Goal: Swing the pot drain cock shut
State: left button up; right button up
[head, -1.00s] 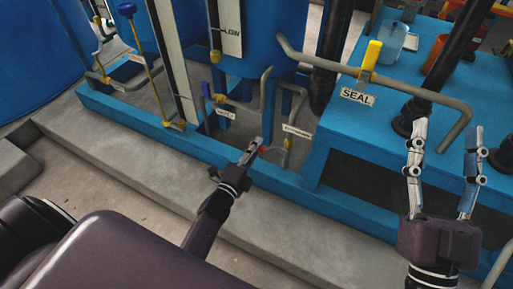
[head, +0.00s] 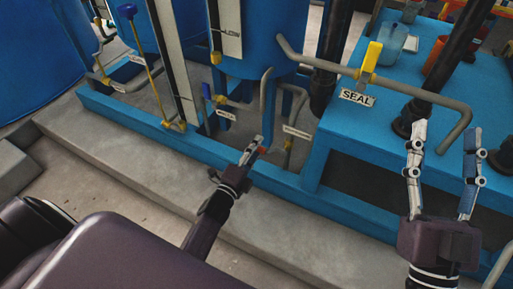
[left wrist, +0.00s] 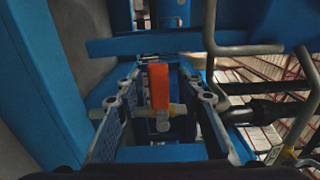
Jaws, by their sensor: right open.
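An orange-red lever handle (left wrist: 158,85), which looks like the drain cock's handle, stands upright in the left wrist view on a pale pipe fitting (left wrist: 162,118). My left gripper (left wrist: 162,92) is open, with one finger on each side of the handle and gaps still visible. In the head view my left gripper (head: 255,145) is low by the pipework under the blue tank, and only a bit of red (head: 262,150) shows beside its tips. My right gripper (head: 446,133) is open and empty at the right, above the blue skid's front.
A grey pipe with a yellow handle (head: 371,56) and a SEAL tag (head: 357,97) runs above the blue skid (head: 340,125). The concrete ledge (head: 110,160) is clear.

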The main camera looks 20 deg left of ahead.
pick_arm(q)
jog(key=s, duration=1.1)
jog(key=shift+s+a, duration=0.2)
jog(key=shift+s, duration=0.2)
